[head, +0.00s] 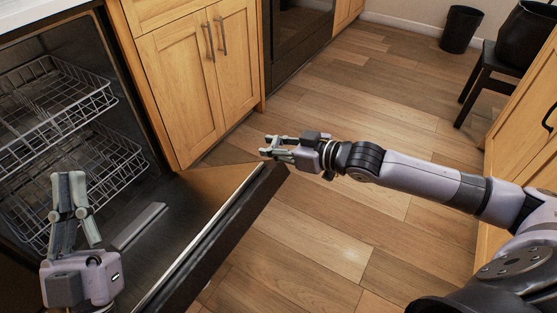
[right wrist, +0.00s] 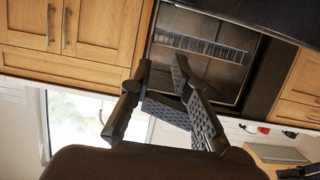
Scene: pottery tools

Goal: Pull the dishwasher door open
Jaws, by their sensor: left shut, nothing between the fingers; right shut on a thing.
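The dishwasher door (head: 205,235) is swung down and well open, with its inner face up. Its dark outer edge runs from the bottom of the head view to a far corner near my right gripper (head: 268,147). That gripper is shut at this corner on the door, though the exact contact is hard to see. Its fingers also show in the right wrist view (right wrist: 161,70), with the dishwasher interior behind them. My left gripper (head: 68,178) is shut and empty, pointing up over the left of the door, in front of the racks.
Two wire racks (head: 55,92) sit inside the dishwasher. Wooden cabinets (head: 180,80) stand beside it. The wooden floor (head: 330,235) beyond the door is clear. A black bin (head: 461,29) and a dark chair (head: 490,75) stand at the upper right.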

